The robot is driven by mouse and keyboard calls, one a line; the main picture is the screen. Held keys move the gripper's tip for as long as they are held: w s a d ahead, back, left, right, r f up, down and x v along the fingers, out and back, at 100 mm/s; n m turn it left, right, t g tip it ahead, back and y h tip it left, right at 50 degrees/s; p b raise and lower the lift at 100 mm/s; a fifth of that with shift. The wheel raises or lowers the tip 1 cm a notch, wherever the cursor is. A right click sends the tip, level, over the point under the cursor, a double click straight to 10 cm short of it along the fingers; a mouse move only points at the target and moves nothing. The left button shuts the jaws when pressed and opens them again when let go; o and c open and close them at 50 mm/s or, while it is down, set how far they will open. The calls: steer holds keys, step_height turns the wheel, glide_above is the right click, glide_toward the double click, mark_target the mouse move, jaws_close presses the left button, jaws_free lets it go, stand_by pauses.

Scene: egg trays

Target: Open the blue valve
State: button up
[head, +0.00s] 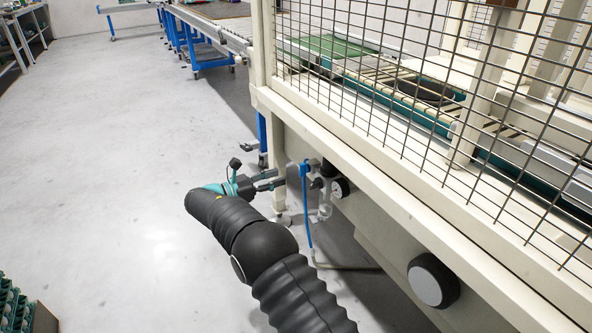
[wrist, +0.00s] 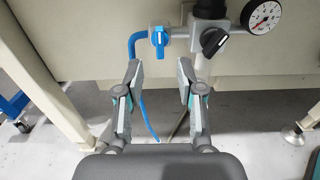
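The blue valve (wrist: 159,38) has a blue handle on a grey metal body, at the upper middle of the wrist view. Its handle looks roughly upright. A blue hose (wrist: 137,42) curves from its left side and hangs down; it also shows in the head view (head: 307,215). My gripper (wrist: 159,78) is open and empty, its two fingers spread just below the valve in the wrist view. In the head view my gripper (head: 271,181) points right toward the valve fittings, apart from them. The handle is small and hard to make out there.
Right of the blue valve are a grey fitting with a black knob (wrist: 214,42) and a round pressure gauge (wrist: 263,16). A cream machine frame with a wire mesh guard (head: 400,90) stands on the right. Open grey floor (head: 110,150) lies on the left.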

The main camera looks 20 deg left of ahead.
mark_target(304, 169)
steer(key=x, duration=0.7)
steer(key=shift+w+d, duration=0.15)
steer(key=shift+w, duration=0.1)
jaws_close()
